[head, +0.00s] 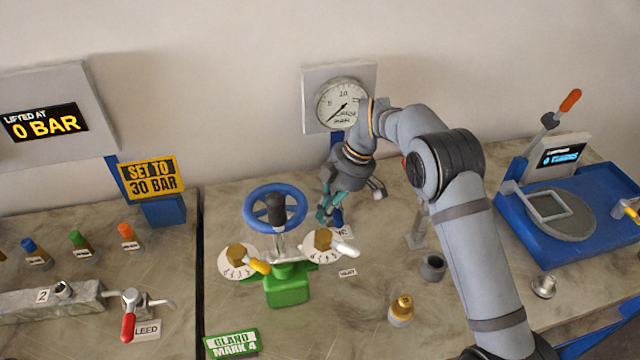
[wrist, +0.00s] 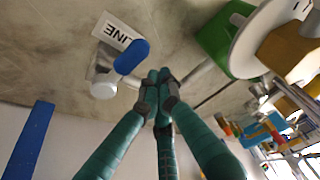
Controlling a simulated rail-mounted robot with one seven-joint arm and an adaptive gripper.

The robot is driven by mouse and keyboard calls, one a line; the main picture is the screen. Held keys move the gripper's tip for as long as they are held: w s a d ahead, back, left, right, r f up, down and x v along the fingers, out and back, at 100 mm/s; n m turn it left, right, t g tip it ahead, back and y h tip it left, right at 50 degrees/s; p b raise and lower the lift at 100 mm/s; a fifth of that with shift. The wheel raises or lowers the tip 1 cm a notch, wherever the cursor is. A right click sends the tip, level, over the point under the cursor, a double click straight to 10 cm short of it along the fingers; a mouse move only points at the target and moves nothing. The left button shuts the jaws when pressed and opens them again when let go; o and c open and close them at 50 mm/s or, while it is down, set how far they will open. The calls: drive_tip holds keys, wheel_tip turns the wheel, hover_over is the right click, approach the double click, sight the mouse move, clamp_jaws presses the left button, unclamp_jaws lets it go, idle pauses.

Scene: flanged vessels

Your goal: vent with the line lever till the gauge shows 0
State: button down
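The line lever (wrist: 131,57) has a blue handle and sits by a label reading LINE (wrist: 117,34) in the wrist view. A pale round fitting and a thin pipe are beside it. In the head view my gripper largely covers it. My gripper (wrist: 160,80) has its teal fingers drawn together at the tips, with nothing seen between them. The tips are right of the blue handle in the wrist view; whether they touch the pipe or lever, I cannot tell. In the head view my gripper (head: 330,212) points down behind the green vessel. The gauge (head: 341,105) needle points lower left, near the low end.
The green vessel (head: 287,286) carries a blue handwheel (head: 275,208), and dials with yellow and white levers. A small brass-topped part (head: 401,310) and a dark cup (head: 432,267) stand to the right. A blue station (head: 600,215) is at far right. A red-handled bleed valve (head: 128,325) is at left.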

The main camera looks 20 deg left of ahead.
wheel_tip(320, 180, up, 10)
drive_tip(key=d, duration=0.1)
drive_tip(key=shift+w, duration=0.25)
wheel_tip(320, 180, down, 10)
drive_tip(key=shift+w+d+f+b, duration=0.15)
drive_tip(key=shift+d+f+b, duration=0.05)
drive_tip(key=shift+f+b, duration=0.1)
idle(0.6)
drive_tip(key=shift+r, duration=0.1)
